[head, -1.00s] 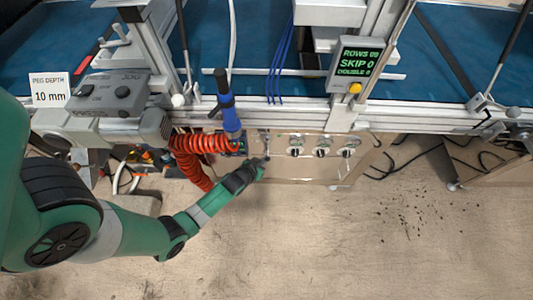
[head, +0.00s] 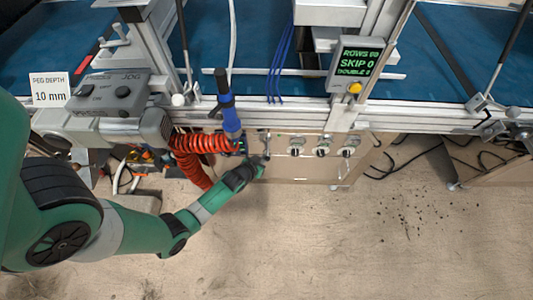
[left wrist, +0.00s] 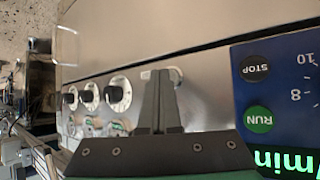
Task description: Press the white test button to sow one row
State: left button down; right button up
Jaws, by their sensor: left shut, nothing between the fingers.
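My left gripper (head: 262,165) reaches in from the left to the front of the beige control panel (head: 310,171), just left of its knobs. In the left wrist view, the gripper (left wrist: 162,75) is shut with nothing held. Its fingertips overlap a small white piece (left wrist: 178,76) on the metal panel, which looks like the white test button. The fingers hide most of it, and I cannot tell whether they touch it. In the head view I cannot make the button out. My right gripper is not in view.
Several dark knobs (left wrist: 115,93) sit beside the fingers. A blue panel (left wrist: 243,82) with STOP and RUN buttons is close on their other side. A red coiled hose (head: 190,150) hangs left of the gripper. A counter display (head: 356,62) with a yellow button stands above.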

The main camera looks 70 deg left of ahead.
pick_arm(q)
jog(key=shift+a, duration=0.2)
jog(key=shift+d, duration=0.1)
dwell(0.4)
jog(key=shift+s+d, duration=0.25)
jog(key=shift+d, duration=0.5)
jog(key=d, duration=0.1)
jog(key=s+d, duration=0.1)
jog(key=d, duration=0.1)
jog(key=s+d+b, duration=0.1)
jog(key=shift+d, duration=0.3)
jog(key=shift+r, duration=0.1)
dwell(0.6)
